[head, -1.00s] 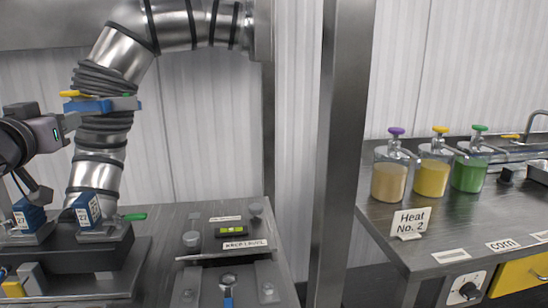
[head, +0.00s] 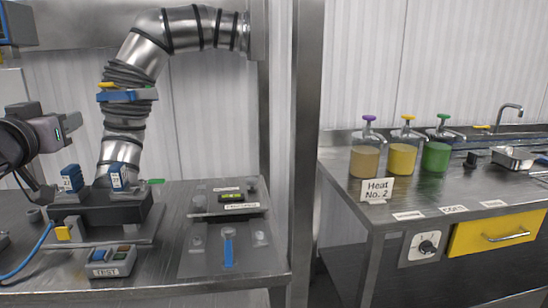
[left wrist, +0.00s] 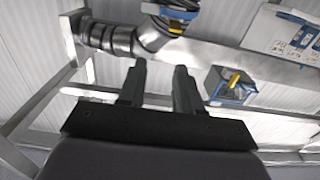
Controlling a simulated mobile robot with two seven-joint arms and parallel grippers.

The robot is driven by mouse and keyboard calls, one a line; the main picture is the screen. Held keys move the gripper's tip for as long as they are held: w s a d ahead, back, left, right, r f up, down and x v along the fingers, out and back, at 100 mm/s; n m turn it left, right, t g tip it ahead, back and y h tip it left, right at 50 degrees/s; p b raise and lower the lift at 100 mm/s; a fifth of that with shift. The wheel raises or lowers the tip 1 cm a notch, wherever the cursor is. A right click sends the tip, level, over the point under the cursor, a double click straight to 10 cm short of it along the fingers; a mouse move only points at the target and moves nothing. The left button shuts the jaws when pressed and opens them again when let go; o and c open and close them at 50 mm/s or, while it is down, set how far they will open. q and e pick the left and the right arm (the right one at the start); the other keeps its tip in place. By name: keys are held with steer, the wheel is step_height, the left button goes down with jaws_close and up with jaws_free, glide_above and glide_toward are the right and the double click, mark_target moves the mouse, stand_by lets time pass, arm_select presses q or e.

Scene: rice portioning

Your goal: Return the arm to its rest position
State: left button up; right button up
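My left arm enters at the left edge of the head view, with dark and grey wrist parts (head: 45,130) beside the metal duct. In the left wrist view my left gripper (left wrist: 160,70) shows two dark fingers standing apart with nothing between them. Behind them are a grey wall, a metal rail and the duct. The fingertips cannot be made out clearly in the head view. My right arm and gripper are not in view.
A workbench (head: 170,277) with a fixture, a test box (head: 110,262) and a flexible duct (head: 140,50) is at left. A metal post (head: 304,130) separates it from a counter with three pump dispensers (head: 403,158), a "Heat No. 2" sign (head: 377,190) and a yellow drawer (head: 497,234).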

arm_select(q)
steer(key=d+f+m+g+h, duration=0.15)
steer(key=d+f, duration=0.35)
steer(key=f, duration=0.5)
steer(key=d+f+m+g+h, duration=0.1)
steer(key=d+f+m+h, duration=0.15)
steer(key=d+f, duration=0.45)
steer(key=d+f+m+g+h, duration=0.1)
steer(key=d+f+m+h, duration=0.15)
steer(key=f, duration=0.95)
steer(key=s+d+f+g, duration=0.1)
steer(key=s+d+f, duration=0.2)
steer(key=s+f, duration=0.9)
steer(key=s+d+f+n+g+p, duration=0.1)
steer(key=s+d+f+g, duration=0.1)
steer(key=s+f, duration=1)
steer(key=shift+s+d+f, duration=0.2)
steer(key=shift+d+f, duration=0.1)
steer(key=shift+d, duration=0.45)
